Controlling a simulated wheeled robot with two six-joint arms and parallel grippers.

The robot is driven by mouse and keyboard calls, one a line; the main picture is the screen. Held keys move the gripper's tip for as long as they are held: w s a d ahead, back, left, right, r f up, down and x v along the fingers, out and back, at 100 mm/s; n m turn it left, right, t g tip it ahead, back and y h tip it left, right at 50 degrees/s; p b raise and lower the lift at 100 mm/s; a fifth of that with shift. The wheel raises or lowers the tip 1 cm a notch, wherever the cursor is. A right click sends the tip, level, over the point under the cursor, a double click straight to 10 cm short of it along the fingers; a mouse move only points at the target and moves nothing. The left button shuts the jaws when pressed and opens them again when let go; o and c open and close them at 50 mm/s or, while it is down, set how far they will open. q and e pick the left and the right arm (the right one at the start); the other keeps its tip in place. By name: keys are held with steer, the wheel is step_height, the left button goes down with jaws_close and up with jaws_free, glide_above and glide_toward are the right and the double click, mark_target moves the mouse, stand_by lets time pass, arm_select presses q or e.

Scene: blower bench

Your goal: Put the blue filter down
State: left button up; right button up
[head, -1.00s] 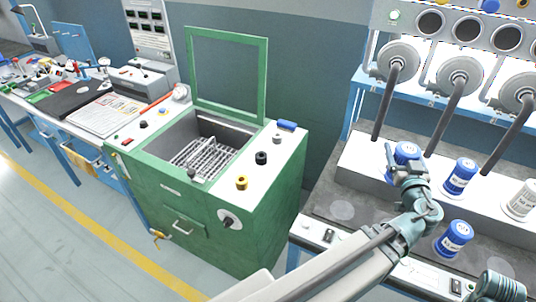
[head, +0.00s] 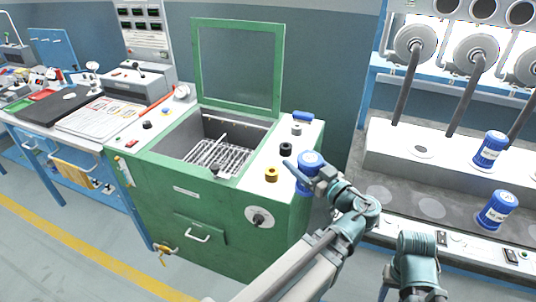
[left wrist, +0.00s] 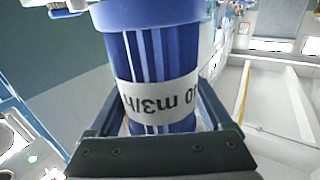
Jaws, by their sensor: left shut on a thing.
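My left gripper (head: 307,178) is shut on a blue filter (head: 311,160), a blue cup shape with a white label. In the head view it is in front of the right edge of the green cabinet's white top (head: 250,172); the gap between them cannot be judged. In the left wrist view the blue filter (left wrist: 150,50) stands between the two fingers, its label upside down. Two other blue filters stand at the right, one on the white ledge (head: 489,150) and one on the grey bench top in front (head: 497,209). My right gripper does not show, only teal parts of that arm.
The green cabinet has an open basin with a wire rack (head: 218,157) and a raised lid (head: 238,65). Black (head: 285,149) and yellow (head: 271,174) ring-shaped parts and a blue part (head: 303,116) sit on its top. The grey bench top (head: 385,180) has free room.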

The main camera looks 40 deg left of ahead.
arm_select(q)
steer(key=shift+s+a, duration=0.1)
steer(key=shift+a, duration=0.1)
steer(key=shift+w+a+f+b, duration=0.85)
steer(key=shift+w+a, duration=0.9)
steer(key=shift+a, duration=0.25)
steer(key=shift+w+a+f+b, duration=0.85)
steer(key=shift+w+a, duration=0.85)
steer(key=shift+a, duration=0.3)
steer(key=shift+w+a+f+b, duration=0.8)
steer(key=shift+w+a, duration=0.95)
steer(key=shift+a, duration=0.25)
steer(key=shift+f, duration=0.1)
steer(key=shift+f, duration=0.2)
steer(key=o, duration=1.3)
steer(key=shift+o, duration=0.2)
steer(key=shift+r, duration=0.15)
